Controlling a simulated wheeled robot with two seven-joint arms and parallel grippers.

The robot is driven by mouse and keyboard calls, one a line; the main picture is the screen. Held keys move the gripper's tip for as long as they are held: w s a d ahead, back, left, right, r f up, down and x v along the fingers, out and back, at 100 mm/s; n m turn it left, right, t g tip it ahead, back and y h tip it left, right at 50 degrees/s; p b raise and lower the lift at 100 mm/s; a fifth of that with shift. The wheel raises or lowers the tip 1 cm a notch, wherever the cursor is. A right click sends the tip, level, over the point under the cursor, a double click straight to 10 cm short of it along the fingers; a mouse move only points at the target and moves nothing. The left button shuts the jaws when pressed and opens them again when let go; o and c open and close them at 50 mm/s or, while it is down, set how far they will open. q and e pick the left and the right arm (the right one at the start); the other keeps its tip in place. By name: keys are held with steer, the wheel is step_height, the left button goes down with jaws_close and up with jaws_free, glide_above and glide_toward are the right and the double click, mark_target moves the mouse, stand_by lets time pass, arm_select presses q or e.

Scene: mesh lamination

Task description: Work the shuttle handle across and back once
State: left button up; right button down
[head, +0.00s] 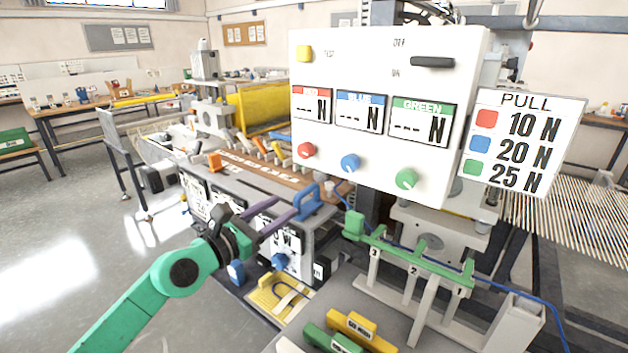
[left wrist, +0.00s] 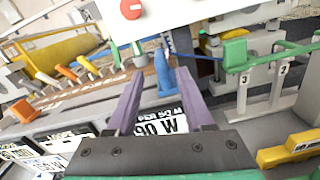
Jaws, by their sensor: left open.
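A blue handle (head: 317,197) stands at the near right end of the bench machine, beside the brown lettered strip; I take it for the shuttle handle. My left gripper (head: 290,206) reaches it from the left with its purple fingers apart. In the left wrist view the blue handle (left wrist: 164,74) shows upright between the two open fingers (left wrist: 158,88), toward their tips. I cannot tell whether either finger touches it. The handle's foot is partly hidden by the gripper in the head view. My right gripper does not show.
A white control panel (head: 385,165) with colored knobs hangs above and right of the handle. A green numbered rack (head: 415,258) stands at right, with yellow and green blocks (head: 350,328) below. Orange and white levers (head: 262,148) line the machine behind. Open floor lies left.

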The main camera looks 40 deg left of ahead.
mark_target(312, 188)
arm_select(q)
steer(key=w+p, duration=0.1)
steer(key=w+r+p, duration=0.1)
steer(key=w+p, duration=0.1)
steer(key=w, duration=0.1)
steer(key=shift+d+r, duration=0.4)
steer(key=w, duration=0.1)
steer(key=w+a+p, duration=0.1)
steer(key=w, duration=0.1)
steer(key=w+f, duration=0.1)
steer(key=w, duration=0.1)
steer(key=shift+w+a+f+p, duration=0.1)
steer(key=shift+w+a+p, duration=0.1)
steer(key=shift+p, duration=0.2)
steer(key=shift+w+f, duration=0.2)
steer(key=shift+w, duration=0.95)
steer(key=shift+w+d, duration=0.15)
steer(key=shift+d, duration=0.05)
steer(key=shift+w+a+f, duration=0.1)
steer(key=shift+w, duration=0.05)
jaws_close()
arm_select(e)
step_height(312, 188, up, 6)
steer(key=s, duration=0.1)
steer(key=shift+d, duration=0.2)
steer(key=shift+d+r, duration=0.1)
